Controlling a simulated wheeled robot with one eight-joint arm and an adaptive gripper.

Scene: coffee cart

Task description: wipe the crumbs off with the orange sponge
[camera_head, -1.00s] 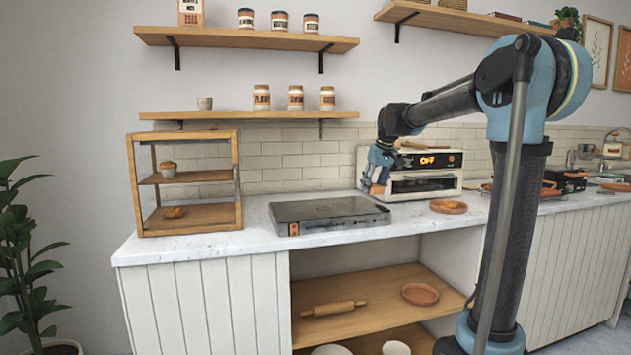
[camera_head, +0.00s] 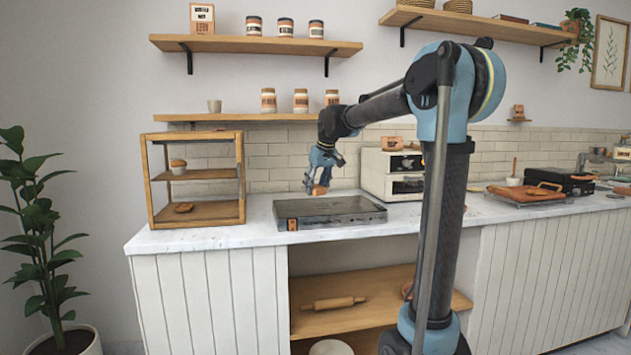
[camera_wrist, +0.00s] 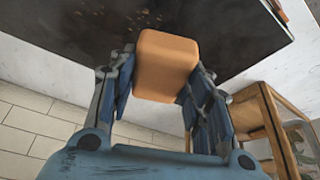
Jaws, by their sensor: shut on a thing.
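The orange sponge (camera_wrist: 166,62) is clasped between the two fingers of my gripper (camera_wrist: 160,85) in the wrist view. In the head view my gripper (camera_head: 321,178) is above the dark flat-topped appliance (camera_head: 330,209), with the sponge (camera_head: 319,190) low between its fingers. Whether the sponge touches the dark top is not clear. Brown crumbs (camera_wrist: 140,14) lie on the dark top in the wrist view, beyond the sponge. The crumbs are too small to make out in the head view.
A wooden display case (camera_head: 240,190) with pastries stands left of the appliance. A white toaster oven (camera_head: 393,187) stands behind to the right. A low shelf (camera_head: 240,117) with jars is on the wall above. The white counter (camera_head: 200,238) is bare along its front edge.

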